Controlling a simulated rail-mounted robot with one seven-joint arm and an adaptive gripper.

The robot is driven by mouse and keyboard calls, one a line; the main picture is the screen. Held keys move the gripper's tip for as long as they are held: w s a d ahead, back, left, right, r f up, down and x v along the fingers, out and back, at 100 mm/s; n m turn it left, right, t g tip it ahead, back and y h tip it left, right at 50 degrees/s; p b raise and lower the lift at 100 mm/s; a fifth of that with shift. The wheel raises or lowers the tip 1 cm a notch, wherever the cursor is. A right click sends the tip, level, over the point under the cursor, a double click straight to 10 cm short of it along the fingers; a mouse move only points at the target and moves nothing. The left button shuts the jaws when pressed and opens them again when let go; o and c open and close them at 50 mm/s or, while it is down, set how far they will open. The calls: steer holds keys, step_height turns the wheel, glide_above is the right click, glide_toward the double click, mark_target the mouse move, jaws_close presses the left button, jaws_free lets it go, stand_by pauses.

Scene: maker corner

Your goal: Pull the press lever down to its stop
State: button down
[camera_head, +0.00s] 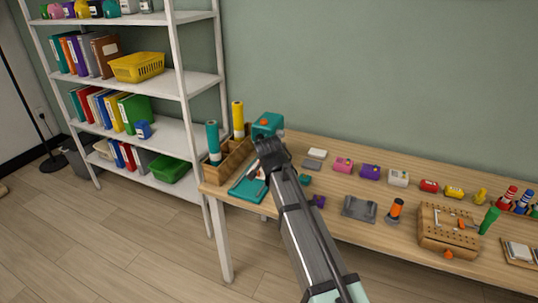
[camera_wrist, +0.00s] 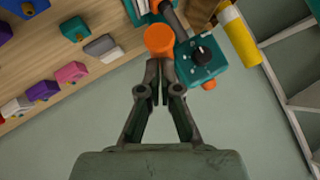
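The press is teal. Its head (camera_head: 268,121) shows just beyond my gripper in the head view, at the left end of the table. In the wrist view the press head (camera_wrist: 205,62) carries a black dial, and a dark lever arm runs beside it. The round orange lever knob (camera_wrist: 160,38) is directly in front of my fingertips. My gripper (camera_wrist: 159,66) has its fingers drawn together with only a narrow gap, and the knob is wider than that gap. I cannot tell whether the tips touch the knob. In the head view my gripper (camera_head: 268,147) hides the lever.
A wooden box (camera_head: 229,160) with a teal and a yellow tube stands left of the press. Several small coloured blocks and a wooden peg block (camera_head: 447,236) lie to the right. A white shelf (camera_head: 188,90) stands at the left, a green wall behind.

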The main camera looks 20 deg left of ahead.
steer(key=w+d+v, duration=0.1)
steer(key=v, duration=1.2)
steer(key=shift+r, duration=0.4)
